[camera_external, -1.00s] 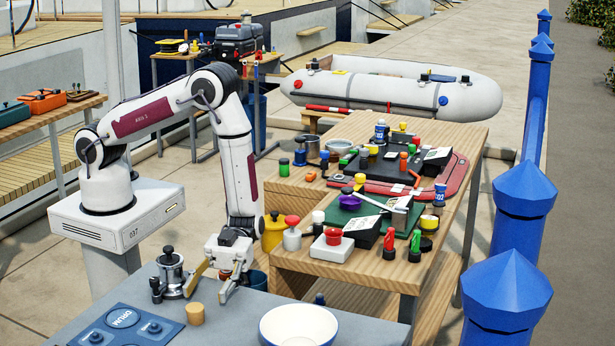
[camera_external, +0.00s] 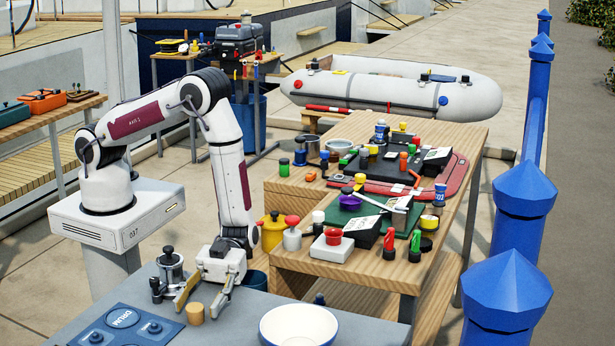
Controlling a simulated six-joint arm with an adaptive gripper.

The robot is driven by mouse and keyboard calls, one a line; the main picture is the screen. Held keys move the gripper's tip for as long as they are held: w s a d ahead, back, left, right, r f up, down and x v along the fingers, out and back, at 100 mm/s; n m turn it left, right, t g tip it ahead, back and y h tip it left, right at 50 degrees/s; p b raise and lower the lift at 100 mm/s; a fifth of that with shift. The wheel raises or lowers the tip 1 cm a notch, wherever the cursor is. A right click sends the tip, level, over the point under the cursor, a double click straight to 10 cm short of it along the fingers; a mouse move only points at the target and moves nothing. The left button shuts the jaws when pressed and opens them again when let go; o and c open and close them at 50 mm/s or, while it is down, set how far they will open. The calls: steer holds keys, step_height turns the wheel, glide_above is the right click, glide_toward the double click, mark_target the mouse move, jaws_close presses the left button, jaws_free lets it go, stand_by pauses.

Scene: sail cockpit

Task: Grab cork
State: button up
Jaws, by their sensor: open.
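The cork (camera_external: 195,314) is a small tan cylinder standing upright on the grey table (camera_external: 250,318), near its middle left. My gripper (camera_external: 199,304) is open, with its two fingers spread and pointing down toward the table. The fingertips are close to the cork, one on its left and one on its right in the picture. I cannot tell whether either finger touches it. Nothing is held.
A metal pot with a black knob (camera_external: 171,272) stands just behind the left finger. A blue panel marked DRUM (camera_external: 122,318) lies at the left. A white bowl (camera_external: 298,328) stands at the right. A wooden table with many small items (camera_external: 345,265) is behind.

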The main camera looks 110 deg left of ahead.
steer(key=c, duration=0.8)
steer(key=shift+r, duration=0.15)
steer(key=shift+r, duration=4.85)
